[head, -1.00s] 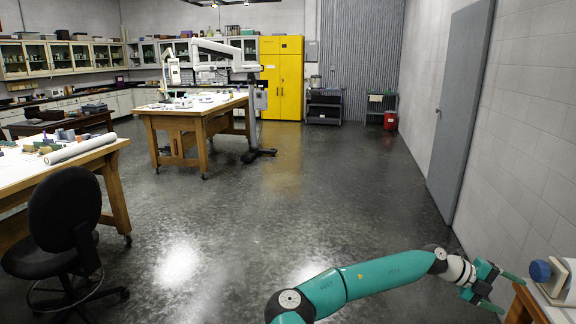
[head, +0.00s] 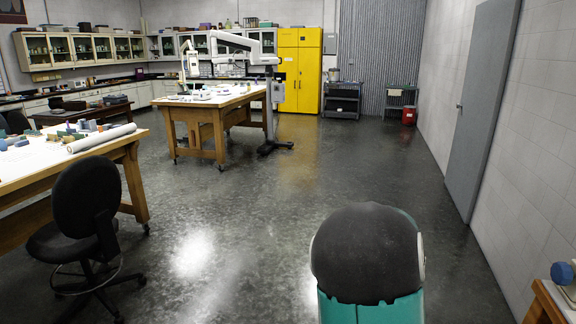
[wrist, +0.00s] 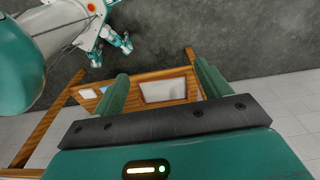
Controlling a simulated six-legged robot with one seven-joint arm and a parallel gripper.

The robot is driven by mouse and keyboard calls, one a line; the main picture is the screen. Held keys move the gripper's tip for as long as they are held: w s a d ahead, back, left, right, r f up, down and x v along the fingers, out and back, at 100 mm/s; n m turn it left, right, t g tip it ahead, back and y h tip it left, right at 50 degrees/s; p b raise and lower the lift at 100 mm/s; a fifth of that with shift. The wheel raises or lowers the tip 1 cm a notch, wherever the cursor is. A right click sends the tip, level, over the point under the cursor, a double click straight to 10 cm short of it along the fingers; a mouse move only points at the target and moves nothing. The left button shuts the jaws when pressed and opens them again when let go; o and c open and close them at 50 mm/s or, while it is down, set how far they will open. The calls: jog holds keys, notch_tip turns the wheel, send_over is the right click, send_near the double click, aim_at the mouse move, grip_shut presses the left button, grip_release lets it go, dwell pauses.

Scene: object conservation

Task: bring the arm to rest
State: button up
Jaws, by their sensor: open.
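My arm (head: 368,262) rises close in front of the head camera at the bottom right of centre, its dark rounded joint and teal link filling that part. My gripper is outside the head view. In the wrist view my gripper (wrist: 160,88) shows two green fingers standing well apart on a dark bar. It is open, and nothing shows between the fingers except the background. Beyond them is a wooden table (wrist: 155,75), which lies apart from the fingers as far as I can tell.
A corner of a wooden table (head: 545,300) with a blue round object (head: 562,273) stands at the lower right. A black chair (head: 88,215) and a long worktable (head: 125,160) are at the left. The floor (head: 250,210) in the middle is clear. A grey door (head: 482,110) is on the right.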

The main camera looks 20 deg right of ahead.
jog(key=w+a+r+n+t+y, duration=0.1)
jog(key=a+r+n, duration=0.3)
jog(key=a, duration=0.3)
jog(key=w+a+r+n+t, duration=0.1)
jog(key=a+r+n, duration=0.3)
jog(key=a+n, duration=0.15)
jog(key=w+a+r+n+t+y, duration=0.1)
jog(key=w+a+r+n, duration=0.2)
jog(key=a, duration=0.4)
jog(key=s+a+r+n+t, duration=0.1)
jog(key=s+a+r+n, duration=0.3)
jog(key=a+n, duration=0.2)
jog(key=s+a+r+n+t+h, duration=0.1)
jog(key=s+a+r+n+t, duration=0.1)
jog(key=s+a+r+n, duration=0.2)
jog(key=s+a+n, duration=0.1)
jog(key=a+n, duration=0.2)
jog(key=a, duration=0.1)
jog(key=shift+s, duration=0.15)
